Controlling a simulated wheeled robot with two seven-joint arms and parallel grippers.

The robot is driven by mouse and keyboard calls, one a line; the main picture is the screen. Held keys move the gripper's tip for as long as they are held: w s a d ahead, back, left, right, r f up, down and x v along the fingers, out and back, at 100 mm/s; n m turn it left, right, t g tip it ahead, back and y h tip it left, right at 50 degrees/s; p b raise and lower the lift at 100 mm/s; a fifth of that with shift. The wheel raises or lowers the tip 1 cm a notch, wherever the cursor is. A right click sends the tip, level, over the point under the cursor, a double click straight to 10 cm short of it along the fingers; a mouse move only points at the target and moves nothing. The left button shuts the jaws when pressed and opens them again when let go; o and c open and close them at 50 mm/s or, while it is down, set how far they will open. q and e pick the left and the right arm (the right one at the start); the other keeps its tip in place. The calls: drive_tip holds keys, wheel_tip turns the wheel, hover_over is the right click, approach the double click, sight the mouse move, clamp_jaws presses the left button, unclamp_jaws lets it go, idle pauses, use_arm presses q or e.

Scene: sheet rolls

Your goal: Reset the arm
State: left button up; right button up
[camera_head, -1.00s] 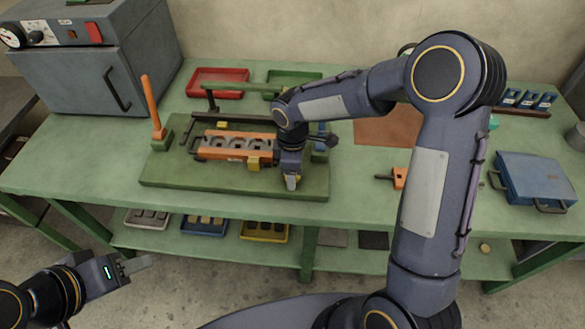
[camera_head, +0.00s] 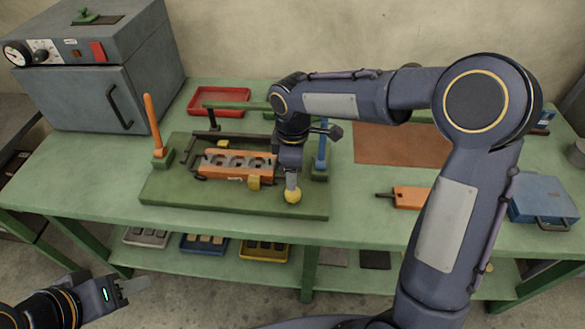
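My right arm reaches in from the right across the bench, and its gripper (camera_head: 291,183) points down over the right front of the green fixture board. A round yellow knob (camera_head: 292,196) shows directly below its fingertips. I cannot tell whether they touch it. The fingers are seen edge-on, so their opening is unclear. My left gripper (camera_head: 135,287) is at the lower left, in front of the bench and away from all objects, with nothing visible in it. Its finger gap is not clear.
The green fixture board (camera_head: 165,190) holds an orange part (camera_head: 235,163) with several round recesses and an upright orange handle (camera_head: 153,120). A grey oven (camera_head: 85,90), red tray (camera_head: 218,101), orange tool (camera_head: 410,197) and blue case (camera_head: 543,197) stand around. Small trays lie on the lower shelf.

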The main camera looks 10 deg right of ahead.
drive_tip(key=s+d+r+m+t+y, duration=0.2)
drive_tip(key=s+d+r+m, duration=0.5)
drive_tip(key=s, duration=0.3)
drive_tip(key=s+m+t+y, duration=0.1)
drive_tip(key=s+m+t, duration=0.2)
drive_tip(key=s+m, duration=0.5)
drive_tip(key=shift+s+d+f+m+t+y, duration=0.3)
drive_tip(key=shift+s+d+f+m+y, duration=0.1)
drive_tip(key=shift+s, duration=2.1)
